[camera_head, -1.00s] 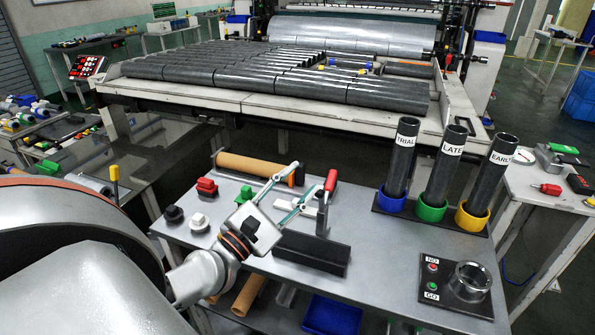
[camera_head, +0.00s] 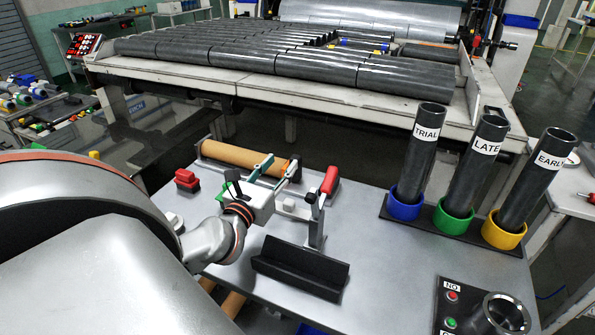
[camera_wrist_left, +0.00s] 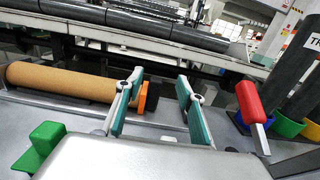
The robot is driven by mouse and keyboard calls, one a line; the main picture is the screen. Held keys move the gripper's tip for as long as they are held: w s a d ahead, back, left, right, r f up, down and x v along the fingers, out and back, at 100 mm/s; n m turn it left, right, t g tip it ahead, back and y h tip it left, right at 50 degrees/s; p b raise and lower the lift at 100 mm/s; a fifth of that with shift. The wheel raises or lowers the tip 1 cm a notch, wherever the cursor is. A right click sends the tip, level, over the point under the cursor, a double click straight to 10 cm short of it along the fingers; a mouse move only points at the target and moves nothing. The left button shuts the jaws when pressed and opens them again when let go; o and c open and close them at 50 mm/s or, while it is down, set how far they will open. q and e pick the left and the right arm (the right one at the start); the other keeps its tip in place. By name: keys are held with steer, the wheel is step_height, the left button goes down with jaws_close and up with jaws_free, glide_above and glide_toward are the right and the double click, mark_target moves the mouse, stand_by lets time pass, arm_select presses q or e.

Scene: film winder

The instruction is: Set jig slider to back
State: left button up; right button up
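The jig on the table has a brown roll (camera_head: 240,155) lying along its back, with an orange-and-black piece (camera_wrist_left: 149,98) at the roll's right end. A red-handled lever (camera_head: 329,182) stands on a grey post to the right. A white block (camera_head: 290,206) sits low beside the post; I cannot tell for certain which part is the slider. My left gripper (camera_head: 281,165) reaches over the jig with its fingers apart and nothing between them. My right gripper is out of view.
A black angled block (camera_head: 300,268) lies in front of the jig. A red block (camera_head: 187,180) and a green block (camera_wrist_left: 45,142) are at the left. Several labelled dark tubes (camera_head: 470,165) stand in coloured cups at the right. A button panel (camera_head: 450,318) is front right.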

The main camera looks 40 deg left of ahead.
arm_select(q)
step_height(320, 180, down, 4)
steer(key=shift+s+b, duration=0.1)
steer(key=shift+b, duration=0.75)
steer(key=shift+f, duration=0.25)
steer(key=shift+w+a+r, duration=0.1)
steer(key=shift+w+r, duration=0.1)
steer(key=shift+w, duration=0.2)
steer(key=shift+x, duration=3.5)
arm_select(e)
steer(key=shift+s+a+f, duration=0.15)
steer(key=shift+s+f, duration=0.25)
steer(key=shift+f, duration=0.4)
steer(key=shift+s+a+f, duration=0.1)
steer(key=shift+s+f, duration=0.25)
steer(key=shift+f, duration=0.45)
arm_select(q)
steer(key=shift+f, duration=0.2)
steer(key=shift+c, duration=0.3)
jaws_close()
